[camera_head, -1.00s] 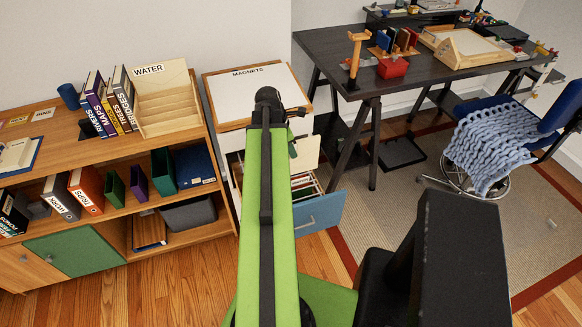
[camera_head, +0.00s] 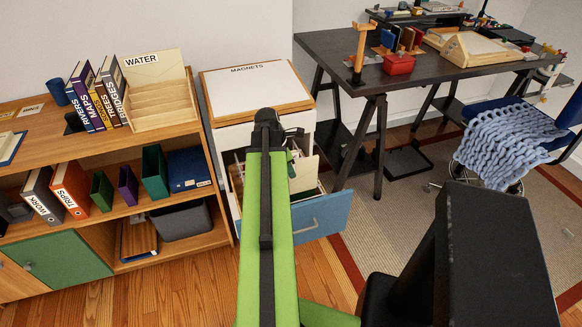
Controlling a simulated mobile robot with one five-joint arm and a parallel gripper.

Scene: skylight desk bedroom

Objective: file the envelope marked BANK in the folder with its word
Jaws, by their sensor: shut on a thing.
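A cream envelope (camera_head: 304,176) shows just right of my green arm, over the open drawer. My gripper (camera_head: 291,163) is shut on it; the arm hides most of the jaws and part of the envelope. No word on it can be read from here. The drawer (camera_head: 322,217) has a blue front and is pulled out of a white cabinet. Folders inside are largely hidden by the arm and the envelope, and their words cannot be read. I cannot tell whether the envelope's lower edge is above the folders or between them.
The cabinet top (camera_head: 258,88) bears the word MAGNETS. A wooden shelf (camera_head: 120,208) with binders and a WATER sorter (camera_head: 158,95) stands at left. A dark desk (camera_head: 455,70) and a chair with a blue knitted throw (camera_head: 500,145) stand at right. Wood floor is clear before the shelf.

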